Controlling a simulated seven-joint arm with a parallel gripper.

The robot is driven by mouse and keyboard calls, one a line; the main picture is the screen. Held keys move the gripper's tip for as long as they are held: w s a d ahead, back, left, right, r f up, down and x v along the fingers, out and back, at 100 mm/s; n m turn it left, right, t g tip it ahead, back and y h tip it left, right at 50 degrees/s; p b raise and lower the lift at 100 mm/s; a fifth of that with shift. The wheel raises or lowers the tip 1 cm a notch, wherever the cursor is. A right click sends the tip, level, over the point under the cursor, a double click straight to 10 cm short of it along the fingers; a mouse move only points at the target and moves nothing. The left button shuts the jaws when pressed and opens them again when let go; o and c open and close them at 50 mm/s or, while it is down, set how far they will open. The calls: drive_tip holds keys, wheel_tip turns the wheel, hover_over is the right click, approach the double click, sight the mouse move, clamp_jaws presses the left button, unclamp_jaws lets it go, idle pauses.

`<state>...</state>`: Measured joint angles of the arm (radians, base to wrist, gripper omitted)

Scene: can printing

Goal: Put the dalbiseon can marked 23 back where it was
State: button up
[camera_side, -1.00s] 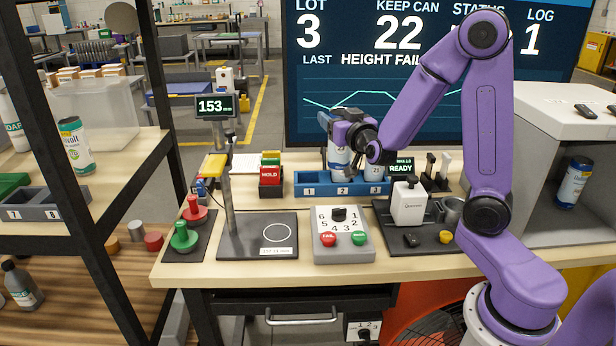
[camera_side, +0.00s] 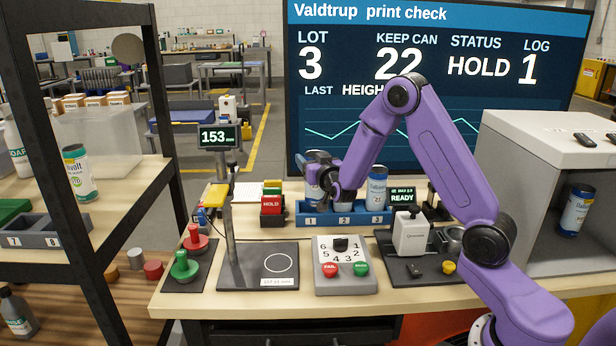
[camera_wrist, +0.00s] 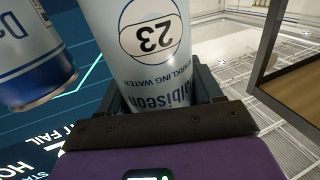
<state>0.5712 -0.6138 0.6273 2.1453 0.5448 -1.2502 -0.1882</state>
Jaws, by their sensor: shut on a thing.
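The can marked 23 (camera_wrist: 152,40), pale with a white oval and "dalbiseon" lettering, fills the middle of the wrist view. My gripper (camera_side: 316,178) is shut on it; the finger pads show at both sides of the can. In the side view the held can (camera_side: 313,194) is at compartment 1 of the blue rack (camera_side: 326,221). I cannot tell whether it rests on the rack floor. A blue-and-white can (camera_wrist: 35,50) stands apart from the held can in the wrist view.
The large screen (camera_side: 440,130) stands close behind the rack and reads HOLD, KEEP CAN 22. The red HOLD block (camera_side: 272,205) is just left of the rack. The dial box (camera_side: 343,268) is in front, and a white device (camera_side: 411,232) is at right.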

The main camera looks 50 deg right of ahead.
wheel_tip(320, 180, down, 6)
drive_tip(key=w, duration=0.2)
drive_tip(key=shift+w+d, duration=0.15)
drive_tip(key=shift+d, duration=0.15)
drive_tip(key=shift+f, duration=0.1)
drive_tip(key=o, duration=1.4)
